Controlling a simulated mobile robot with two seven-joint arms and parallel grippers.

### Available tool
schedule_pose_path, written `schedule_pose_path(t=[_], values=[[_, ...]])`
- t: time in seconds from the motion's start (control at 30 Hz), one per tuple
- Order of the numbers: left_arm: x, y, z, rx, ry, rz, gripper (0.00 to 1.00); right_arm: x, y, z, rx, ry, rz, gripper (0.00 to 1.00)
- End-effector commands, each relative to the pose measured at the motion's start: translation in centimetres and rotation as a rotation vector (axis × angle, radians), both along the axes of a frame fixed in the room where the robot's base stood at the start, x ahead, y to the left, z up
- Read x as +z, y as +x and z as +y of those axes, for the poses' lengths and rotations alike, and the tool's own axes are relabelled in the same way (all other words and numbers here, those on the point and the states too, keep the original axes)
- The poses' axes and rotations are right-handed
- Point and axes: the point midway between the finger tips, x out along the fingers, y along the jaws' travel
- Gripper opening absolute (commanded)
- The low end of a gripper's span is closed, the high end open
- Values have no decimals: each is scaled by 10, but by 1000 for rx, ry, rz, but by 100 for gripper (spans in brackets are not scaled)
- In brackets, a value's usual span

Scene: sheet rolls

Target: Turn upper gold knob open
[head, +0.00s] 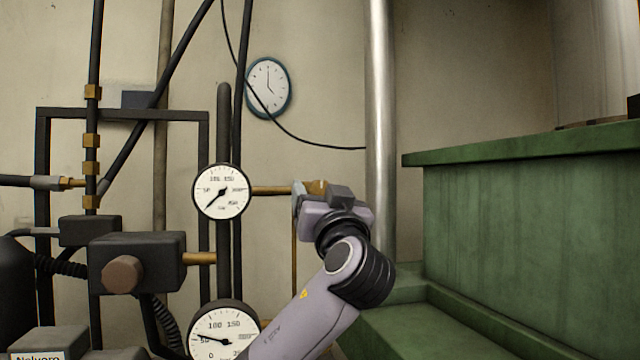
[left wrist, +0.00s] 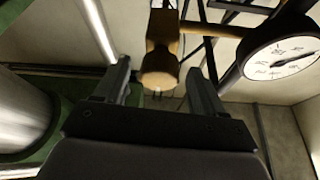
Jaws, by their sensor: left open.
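The upper gold knob (head: 317,186) sits at the right end of a brass pipe that runs from the upper gauge (head: 221,191). It is mostly hidden behind my left gripper (head: 308,193) in the head view. In the left wrist view, the gold knob (left wrist: 160,68) lies between the two dark fingers of the left gripper (left wrist: 158,72), with space visible on both sides of it. The fingers are apart, and I cannot tell whether either touches the knob. My right gripper is not in view.
A lower gauge (head: 224,331) stands below the upper one. Dark pipes and a valve box (head: 137,262) crowd the left. A shiny vertical pipe (head: 381,130) rises just behind and right of the gripper. A green block (head: 530,210) with a ledge fills the right.

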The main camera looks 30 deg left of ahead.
Motion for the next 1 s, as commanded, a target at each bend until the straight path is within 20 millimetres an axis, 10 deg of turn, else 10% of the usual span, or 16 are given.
schedule_pose_path(t=[0.4, 0.6, 1.0], values=[[5, 9, 10, -1, 0, 0, 70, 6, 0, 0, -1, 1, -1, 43], [5, 9, 9, -1, 0, 0, 16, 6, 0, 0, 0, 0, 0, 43], [1, 9, 8, -3, -45, -49, 16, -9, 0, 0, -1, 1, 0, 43]])
